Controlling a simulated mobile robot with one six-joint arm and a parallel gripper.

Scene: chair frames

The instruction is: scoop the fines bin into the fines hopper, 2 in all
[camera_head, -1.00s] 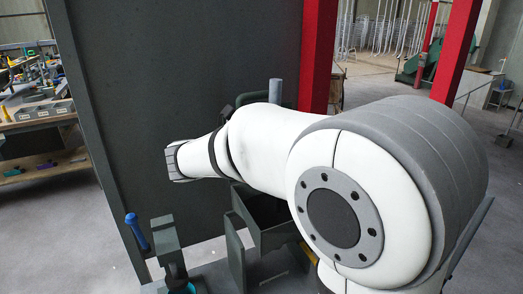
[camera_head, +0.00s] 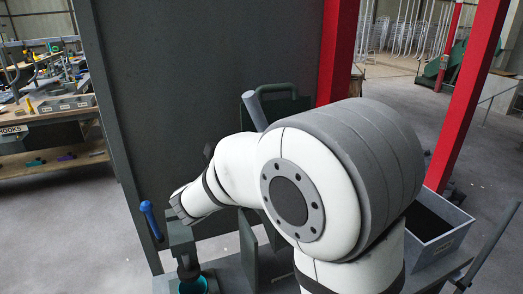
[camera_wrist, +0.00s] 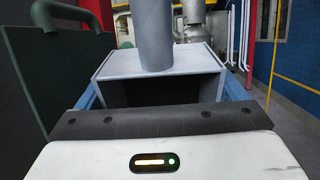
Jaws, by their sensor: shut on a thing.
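A grey box-shaped scoop (camera_wrist: 200,60) with a thick round handle fills the middle of the wrist view, its dark opening facing me. My gripper (camera_wrist: 160,118) is shut on it; the fingers are mostly hidden. In the head view the gripper is hidden behind my arm, and a grey tube (camera_head: 255,112), likely the scoop's handle, sticks up tilted beyond it. A grey bin (camera_head: 455,213) with dark contents and a label stands at the right, apparently the fines bin. A dark green panel (camera_head: 250,245), perhaps part of the hopper, shows below my arm, which covers the rest.
A dark green panel with a rounded handle (camera_head: 275,90) stands behind my arm and close at left in the wrist view (camera_wrist: 50,80). A blue-handled lever (camera_head: 150,220) stands at left. A large dark board (camera_head: 200,60) and red posts (camera_head: 455,110) rise behind.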

